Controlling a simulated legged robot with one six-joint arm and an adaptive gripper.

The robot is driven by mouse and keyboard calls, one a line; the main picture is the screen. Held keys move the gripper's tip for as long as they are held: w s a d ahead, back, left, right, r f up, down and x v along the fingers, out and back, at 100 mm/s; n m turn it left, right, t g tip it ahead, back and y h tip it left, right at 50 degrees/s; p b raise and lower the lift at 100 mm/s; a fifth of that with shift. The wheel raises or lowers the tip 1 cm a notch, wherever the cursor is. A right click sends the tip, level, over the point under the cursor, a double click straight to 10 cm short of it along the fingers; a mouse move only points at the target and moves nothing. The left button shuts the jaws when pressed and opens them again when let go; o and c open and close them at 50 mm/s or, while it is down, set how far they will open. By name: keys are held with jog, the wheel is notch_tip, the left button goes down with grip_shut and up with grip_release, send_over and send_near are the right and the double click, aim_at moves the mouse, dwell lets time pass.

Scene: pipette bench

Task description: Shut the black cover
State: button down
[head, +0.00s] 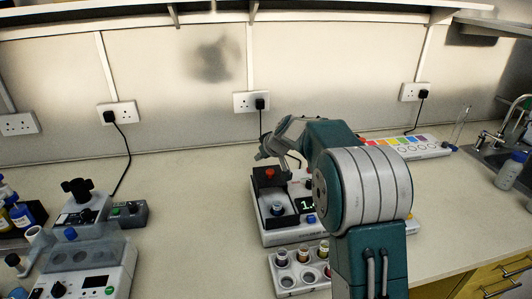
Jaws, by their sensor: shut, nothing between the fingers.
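The black cover (264,184) is on the white instrument (270,238) in the middle of the bench. It appears raised at the back, with a red knob (269,173) near its top. In front of it is a dark recess holding a small blue-and-white piece (277,208). My gripper (265,155) is shut and empty, just above and behind the cover's top edge. Whether it touches the cover cannot be told. My arm hides the instrument's right side and part of its display (307,204).
A rack of small cups (284,283) stands in front of the instrument. A strip with coloured squares (408,146) lies behind right, near a sink tap (505,136). Other equipment (85,268) and bottles (20,215) fill the left. The bench between is clear; the wall is close behind.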

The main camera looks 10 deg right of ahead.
aim_at(260, 170)
jog(key=shift+w+a+f, duration=0.1)
jog(key=shift+w+f, duration=0.05)
jog(key=shift+f, duration=0.25)
jog(key=shift+s+d+f, duration=0.15)
jog(key=shift+s+d, duration=0.3)
jog(key=shift+s, duration=0.4)
jog(key=shift+s+d+f, duration=0.15)
jog(key=shift+s+d, duration=0.25)
jog(key=shift+s, duration=0.4)
